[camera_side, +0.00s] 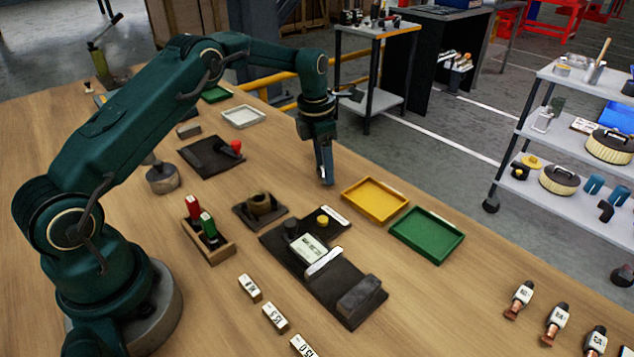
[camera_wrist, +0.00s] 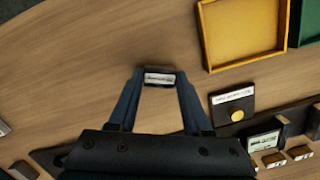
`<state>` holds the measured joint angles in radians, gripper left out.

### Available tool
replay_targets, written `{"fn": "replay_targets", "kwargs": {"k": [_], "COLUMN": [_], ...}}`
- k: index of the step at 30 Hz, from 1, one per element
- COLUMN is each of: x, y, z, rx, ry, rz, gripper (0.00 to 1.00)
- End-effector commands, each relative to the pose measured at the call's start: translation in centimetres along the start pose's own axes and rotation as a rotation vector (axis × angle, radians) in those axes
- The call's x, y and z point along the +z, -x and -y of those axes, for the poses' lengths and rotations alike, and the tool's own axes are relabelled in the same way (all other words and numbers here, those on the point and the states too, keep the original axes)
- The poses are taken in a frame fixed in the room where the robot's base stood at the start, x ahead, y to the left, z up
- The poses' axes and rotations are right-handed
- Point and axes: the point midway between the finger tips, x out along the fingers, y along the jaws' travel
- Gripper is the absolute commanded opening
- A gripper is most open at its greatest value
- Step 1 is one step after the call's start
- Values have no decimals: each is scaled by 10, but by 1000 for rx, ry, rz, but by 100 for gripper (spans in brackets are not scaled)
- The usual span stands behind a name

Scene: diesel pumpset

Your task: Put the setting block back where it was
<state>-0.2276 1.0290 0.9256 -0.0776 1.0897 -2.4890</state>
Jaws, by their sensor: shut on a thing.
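My gripper (camera_side: 325,180) hangs pointing down above the bare wood left of the yellow tray. In the wrist view, my gripper (camera_wrist: 158,76) is shut on a small dark block with a white label, the setting block (camera_wrist: 160,78). Its lettering is too small to read. In the side view it is mostly hidden by the fingers. Several white labelled blocks lie in a row near the front edge, among them one nearest the wooden rack (camera_side: 249,288) and one with a number (camera_side: 275,317).
A yellow tray (camera_side: 374,200) and a green tray (camera_side: 427,235) lie to the right. A dark fixture plate (camera_side: 285,245) with a gauge and a dark block (camera_side: 362,298) is in front. A wooden rack (camera_side: 222,246) holds red and green pieces. Bare wood surrounds the gripper's left side.

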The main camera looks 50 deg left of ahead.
Motion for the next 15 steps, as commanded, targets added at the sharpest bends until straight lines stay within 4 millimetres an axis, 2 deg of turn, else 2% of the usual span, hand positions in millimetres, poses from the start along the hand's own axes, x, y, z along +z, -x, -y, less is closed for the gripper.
{"fn": "replay_targets", "kwargs": {"k": [12, 13, 15], "x": [-1, -1, -1], "y": [-6, -7, -7], "z": [0, 0, 0], "rx": [0, 0, 0], "ry": [0, 0, 0], "rz": [1, 0, 1], "gripper": [0, 53, 79]}}
